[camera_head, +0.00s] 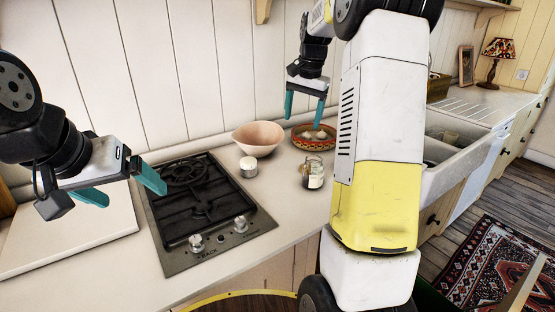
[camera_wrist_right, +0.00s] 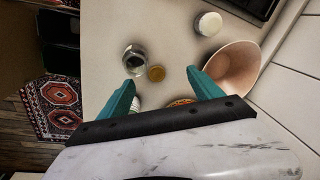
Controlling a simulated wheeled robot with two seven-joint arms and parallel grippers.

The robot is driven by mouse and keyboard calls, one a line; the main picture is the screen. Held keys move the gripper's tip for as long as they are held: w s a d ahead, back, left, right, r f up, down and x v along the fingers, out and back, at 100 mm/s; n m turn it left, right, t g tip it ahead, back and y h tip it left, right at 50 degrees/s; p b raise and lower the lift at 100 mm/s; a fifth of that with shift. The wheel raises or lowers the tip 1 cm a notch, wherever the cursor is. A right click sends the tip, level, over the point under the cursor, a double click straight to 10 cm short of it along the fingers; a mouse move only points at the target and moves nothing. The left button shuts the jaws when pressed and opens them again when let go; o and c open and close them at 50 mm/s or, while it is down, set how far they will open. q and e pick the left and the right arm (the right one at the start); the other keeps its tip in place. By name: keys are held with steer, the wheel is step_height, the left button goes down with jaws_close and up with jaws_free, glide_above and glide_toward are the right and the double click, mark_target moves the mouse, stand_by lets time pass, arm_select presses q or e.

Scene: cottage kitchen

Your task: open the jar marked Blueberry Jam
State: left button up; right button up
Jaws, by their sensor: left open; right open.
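A small glass jar (camera_head: 313,174) with a pale label and dark contents stands on the counter right of the hob; its label is too small to read. In the right wrist view a glass jar with a dark round top (camera_wrist_right: 134,60) stands beside a small gold disc (camera_wrist_right: 156,73); I cannot tell whether the disc is a loose lid or another jar's top. My right gripper (camera_head: 305,108) (camera_wrist_right: 163,82) is open and empty, above the counter behind the jar. My left gripper (camera_head: 125,190) is open and empty, left of the hob, far from the jar.
A pink bowl (camera_head: 258,139), a white cylinder (camera_head: 248,168) and a red patterned dish (camera_head: 301,140) stand near the jar. The black hob (camera_head: 205,225) lies left, the sink (camera_head: 459,155) right. My right arm hides counter beyond the jar. A white-green object (camera_wrist_right: 135,103) is partly hidden by a finger.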

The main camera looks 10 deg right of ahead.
steer(key=s+a+r+n+t, duration=0.25)
steer(key=s+a+r, duration=0.3)
steer(key=s, duration=0.45)
steer(key=s+a+f+n+t, duration=0.1)
steer(key=s+a+f+n, duration=0.1)
steer(key=s, duration=0.7)
steer(key=s+a+f+n+t+y, duration=0.1)
steer(key=s+a+n, duration=0.3)
steer(key=s, duration=0.6)
steer(key=shift+s+a+f+y, duration=0.3)
steer(key=shift+a+f, duration=0.25)
steer(key=shift+a, duration=0.25)
